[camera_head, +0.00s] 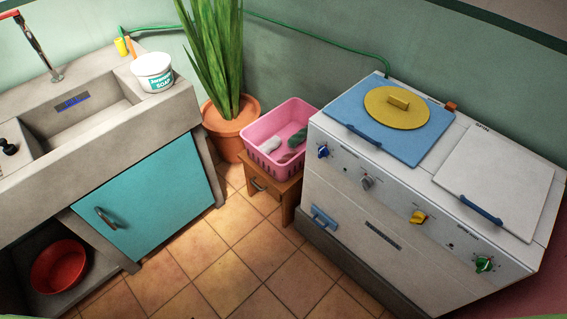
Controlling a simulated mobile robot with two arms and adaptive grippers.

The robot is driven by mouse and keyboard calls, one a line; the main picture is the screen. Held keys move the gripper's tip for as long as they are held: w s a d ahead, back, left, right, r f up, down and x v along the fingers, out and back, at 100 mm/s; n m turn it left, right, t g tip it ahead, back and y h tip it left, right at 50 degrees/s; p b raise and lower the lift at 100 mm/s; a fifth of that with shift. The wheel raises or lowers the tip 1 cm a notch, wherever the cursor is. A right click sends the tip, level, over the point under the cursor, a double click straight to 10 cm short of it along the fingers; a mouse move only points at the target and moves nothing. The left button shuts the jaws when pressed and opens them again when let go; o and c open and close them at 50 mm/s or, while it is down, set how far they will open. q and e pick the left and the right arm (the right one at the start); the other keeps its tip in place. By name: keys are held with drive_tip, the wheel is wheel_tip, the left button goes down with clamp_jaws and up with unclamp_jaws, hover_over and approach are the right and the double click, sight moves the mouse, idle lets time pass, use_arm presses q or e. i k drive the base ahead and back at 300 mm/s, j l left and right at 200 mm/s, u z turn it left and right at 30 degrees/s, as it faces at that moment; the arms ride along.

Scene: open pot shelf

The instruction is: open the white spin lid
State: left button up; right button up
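The white spin lid (498,177) lies flat and shut on the right part of the top of the white washing machine (385,225). A dark blue handle (481,209) sits along its front edge. Neither of my grippers is in view.
A pink basket (291,134) with cloths stands on a small wooden stool (272,190) left of the machine. A potted plant (231,125) and a concrete sink (110,115) with a soap tub (153,72) are further left. The tiled floor (235,270) in front is clear.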

sight(509, 187)
drive_tip(key=l+z, duration=0.1)
drive_tip(key=z, duration=0.4)
drive_tip(key=l+z, duration=0.1)
drive_tip(key=z, duration=0.9)
